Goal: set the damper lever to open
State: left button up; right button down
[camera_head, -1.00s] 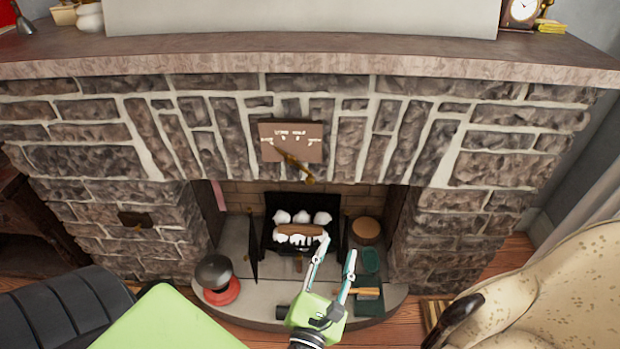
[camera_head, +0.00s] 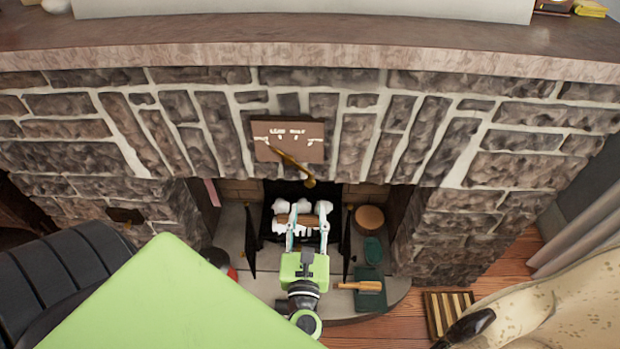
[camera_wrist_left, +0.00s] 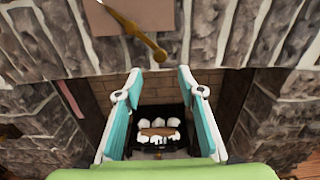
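The damper lever (camera_head: 292,166) is a brass bar with a round knob at its lower right end. It slants across a brown plate (camera_head: 312,152) with white lettering, fixed to the stonework above the fireplace opening; the lettering is too small to read. My left gripper (camera_head: 308,212) is open and empty, below the lever and in front of the fireplace opening. In the left wrist view the open fingers (camera_wrist_left: 160,78) point upward, and the lever (camera_wrist_left: 138,32) shows beyond and above them, apart from both. My right gripper is in neither current view.
A grate with white lumps and a log (camera_head: 297,220) sits in the opening behind my gripper. The stone mantel (camera_head: 300,40) juts out above the plate.

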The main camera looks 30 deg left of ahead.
aim_at(310, 185)
pick_arm(q)
jog(key=p+x, duration=0.2)
jog(key=x, duration=0.8)
jog(key=shift+w+a+f, duration=0.1)
jog(key=shift+w+a, duration=0.05)
jog(key=shift+w, duration=0.1)
